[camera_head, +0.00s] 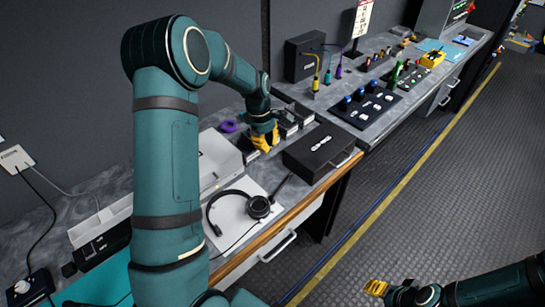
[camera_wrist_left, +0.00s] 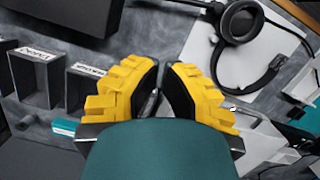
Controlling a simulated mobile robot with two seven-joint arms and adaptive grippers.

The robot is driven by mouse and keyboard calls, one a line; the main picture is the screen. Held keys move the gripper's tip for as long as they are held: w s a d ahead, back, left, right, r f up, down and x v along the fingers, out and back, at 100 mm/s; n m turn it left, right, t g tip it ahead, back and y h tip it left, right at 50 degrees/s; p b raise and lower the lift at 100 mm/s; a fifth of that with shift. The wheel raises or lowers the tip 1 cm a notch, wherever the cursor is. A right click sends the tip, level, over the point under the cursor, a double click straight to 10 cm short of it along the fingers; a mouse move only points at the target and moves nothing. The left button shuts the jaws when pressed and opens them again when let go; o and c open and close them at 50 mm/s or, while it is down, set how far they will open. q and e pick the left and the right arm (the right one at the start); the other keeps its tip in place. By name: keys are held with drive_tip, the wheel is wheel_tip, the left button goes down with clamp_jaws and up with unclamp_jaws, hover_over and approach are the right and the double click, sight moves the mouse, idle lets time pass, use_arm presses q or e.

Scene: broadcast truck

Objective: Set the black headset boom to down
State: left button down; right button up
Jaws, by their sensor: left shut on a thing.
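The black headset (camera_head: 258,207) lies on a white sheet (camera_head: 230,212) on the bench. A thin dark boom (camera_head: 280,188) runs from its round ear cup up and right toward a black case. In the left wrist view the ear cup (camera_wrist_left: 241,22) and headband show at the upper right. My left gripper (camera_head: 264,142) is behind and above the headset, apart from it, over the bench by small grey holders. Its yellow fingers (camera_wrist_left: 162,75) are close together on something small and greyish that I cannot identify. My right gripper (camera_head: 376,287) is low at the right, away from the bench; its opening is unclear.
The black case (camera_head: 322,152) stands right of the headset. Small labelled holders (camera_wrist_left: 40,75) stand near my left gripper. A purple ring (camera_head: 229,126) lies behind. The floor (camera_head: 430,190) in front is clear.

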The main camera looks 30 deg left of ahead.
sight(283, 185)
use_arm(q)
drive_tip(key=f, duration=0.2)
drive_tip(key=d+f, duration=0.1)
drive_tip(key=f, duration=0.5)
drive_tip(key=shift+d, duration=0.3)
drive_tip(key=shift+d+f, duration=1.15)
drive_tip(key=shift+d, duration=0.1)
drive_tip(key=shift+s+d+f, duration=0.1)
drive_tip(key=shift+d+f, duration=0.25)
drive_tip(key=shift+d, duration=0.15)
drive_tip(key=shift+d+m+b, duration=0.3)
drive_tip(key=shift+d+m, duration=0.35)
drive_tip(key=shift+m, duration=0.15)
drive_tip(key=shift+d+m+g, duration=0.4)
drive_tip(key=shift+d+m, duration=0.45)
drive_tip(key=shift+m, duration=0.25)
drive_tip(key=d+m, duration=0.2)
drive_tip(key=m, duration=0.1)
drive_tip(key=shift+s+d+g+b, duration=0.2)
drive_tip(key=shift+g+b, duration=0.1)
drive_tip(key=shift+b, duration=0.1)
drive_tip(key=shift+s+d+m+y, duration=0.4)
drive_tip(key=shift+d+m, duration=0.25)
drive_tip(key=shift+m, duration=0.55)
drive_tip(key=shift+a, duration=0.1)
